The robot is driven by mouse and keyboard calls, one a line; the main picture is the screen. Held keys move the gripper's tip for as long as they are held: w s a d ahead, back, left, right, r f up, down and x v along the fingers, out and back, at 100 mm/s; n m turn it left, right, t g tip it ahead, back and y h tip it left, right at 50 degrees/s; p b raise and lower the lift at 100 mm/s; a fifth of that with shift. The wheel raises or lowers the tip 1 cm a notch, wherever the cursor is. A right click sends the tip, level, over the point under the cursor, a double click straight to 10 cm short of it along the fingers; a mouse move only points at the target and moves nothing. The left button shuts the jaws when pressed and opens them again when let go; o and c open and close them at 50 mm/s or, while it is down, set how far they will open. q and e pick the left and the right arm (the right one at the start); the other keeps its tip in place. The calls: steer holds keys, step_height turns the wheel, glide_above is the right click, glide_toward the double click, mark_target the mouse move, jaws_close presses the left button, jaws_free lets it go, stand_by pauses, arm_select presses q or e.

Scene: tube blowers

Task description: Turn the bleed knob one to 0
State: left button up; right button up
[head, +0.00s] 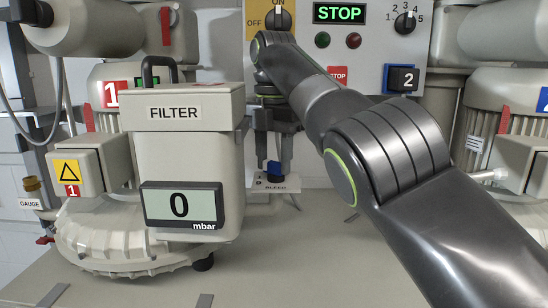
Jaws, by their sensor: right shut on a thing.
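My right gripper (274,163) points down from above and is shut on the knob, with a finger on each side. The fingers hide part of the knob, and I cannot tell which mark it points to. My left gripper is not in view.
A FILTER box (176,111) with a display (181,206) reading 0 mbar stands just left of the knob. A control panel (465,20) with a green STOP display (339,13) is behind. The bench front (290,270) is mostly clear.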

mark_target(274, 162)
stand_by(0.3)
steer(key=o, duration=1)
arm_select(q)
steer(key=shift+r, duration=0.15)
arm_select(e)
steer(key=shift+r, duration=0.15)
arm_select(q)
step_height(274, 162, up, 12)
steer(key=p, duration=1.2)
arm_select(e)
step_height(274, 162, up, 12)
steer(key=shift+f, duration=0.2)
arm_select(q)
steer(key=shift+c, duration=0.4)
